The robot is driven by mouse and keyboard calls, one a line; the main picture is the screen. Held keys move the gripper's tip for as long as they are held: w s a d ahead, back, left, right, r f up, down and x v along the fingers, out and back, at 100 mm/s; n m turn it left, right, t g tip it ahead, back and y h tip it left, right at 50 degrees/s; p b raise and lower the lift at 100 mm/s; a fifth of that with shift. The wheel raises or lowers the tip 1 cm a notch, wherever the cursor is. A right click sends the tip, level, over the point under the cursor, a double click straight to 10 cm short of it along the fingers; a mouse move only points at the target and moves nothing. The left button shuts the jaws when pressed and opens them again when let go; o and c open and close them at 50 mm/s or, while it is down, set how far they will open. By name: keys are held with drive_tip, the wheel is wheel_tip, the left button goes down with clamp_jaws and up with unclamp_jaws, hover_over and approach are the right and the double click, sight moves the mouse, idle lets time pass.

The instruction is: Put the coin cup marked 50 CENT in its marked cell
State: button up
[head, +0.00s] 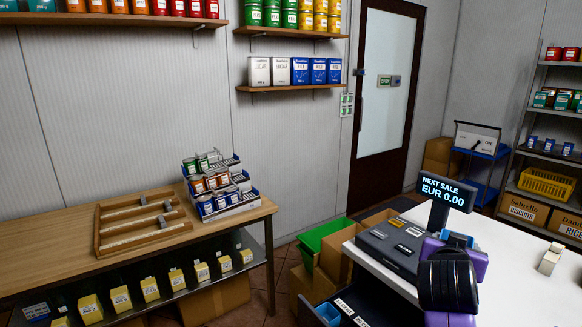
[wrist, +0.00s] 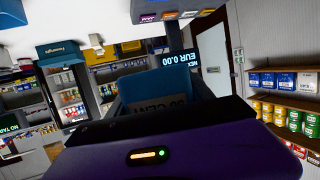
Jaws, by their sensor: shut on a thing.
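The blue coin cup marked 50 CENT (wrist: 150,88) is held at my gripper (wrist: 156,112), close to the wrist camera; my dark finger parts hide its lower part. In the head view my gripper (head: 455,242) is above the white counter, right of the cash register, with a bit of blue cup showing behind it. The open cash drawer (head: 345,305) is at the bottom of the head view. A blue cup (head: 328,314) sits at its left, and white labels show inside. The cell marked for 50 CENT cannot be made out.
The cash register (head: 392,245) and its display pole (head: 438,213) stand just left of my gripper. The white counter (head: 520,275) is mostly clear, with a small white device (head: 549,260) at right.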

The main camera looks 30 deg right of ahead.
drive_tip(key=w+a+f+n+t+y, duration=0.3)
drive_tip(key=w+a+f+n, duration=0.15)
drive_tip(key=a+f, duration=0.45)
drive_tip(key=w+a+f+n+t+y, duration=0.4)
drive_tip(key=w+a+f, duration=0.2)
drive_tip(key=a, duration=0.5)
drive_tip(key=s+a+f+n+y, duration=0.2)
drive_tip(key=s+a+f, duration=0.3)
drive_tip(key=a+f, duration=0.4)
drive_tip(key=s+a+f+n+t+y, duration=0.1)
drive_tip(key=s+a+f+y, duration=0.3)
drive_tip(key=a+f, duration=0.5)
drive_tip(key=shift+s+a+n+t, duration=0.35)
drive_tip(key=shift+s+n, duration=0.25)
drive_tip(key=shift+n, duration=0.25)
